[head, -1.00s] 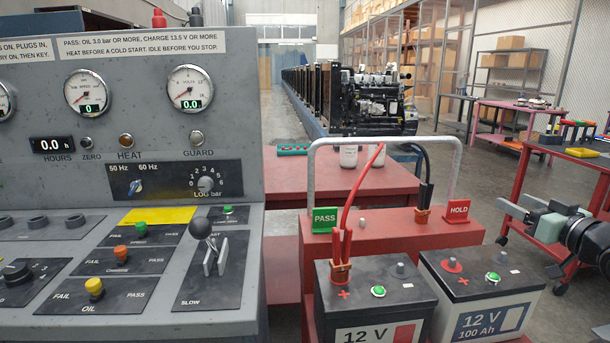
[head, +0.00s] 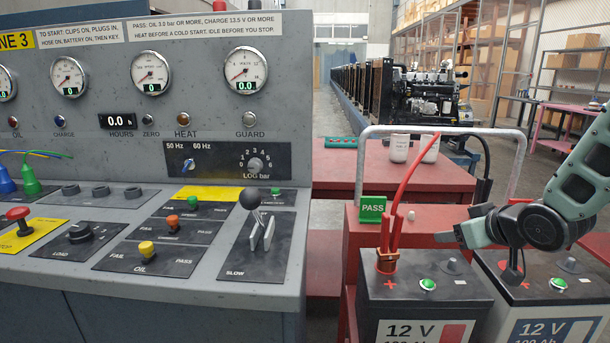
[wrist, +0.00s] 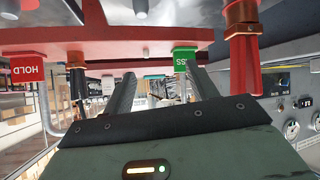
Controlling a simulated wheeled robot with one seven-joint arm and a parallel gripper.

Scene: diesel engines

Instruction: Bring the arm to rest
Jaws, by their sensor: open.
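My arm (head: 575,190), grey-green with black joints, reaches in from the right edge of the head view. My gripper (head: 447,237) points left above the two batteries, just right of the red clamp. In the wrist view my gripper (wrist: 163,84) has its two dark fingers apart, with nothing held between them. The red clamp (head: 387,261) with its red cable sits on the left battery (head: 425,308). The copper-coloured clamp also shows in the wrist view (wrist: 241,30), to the right of the fingers. The right battery (head: 560,305) is partly hidden by my wrist.
The red stand with a grey hoop handle (head: 448,129) and a green PASS sign (head: 372,208) is behind the batteries. The red HOLD sign (wrist: 24,70) shows in the wrist view. The grey control console (head: 150,255) fills the left. Engines (head: 420,100) line the back.

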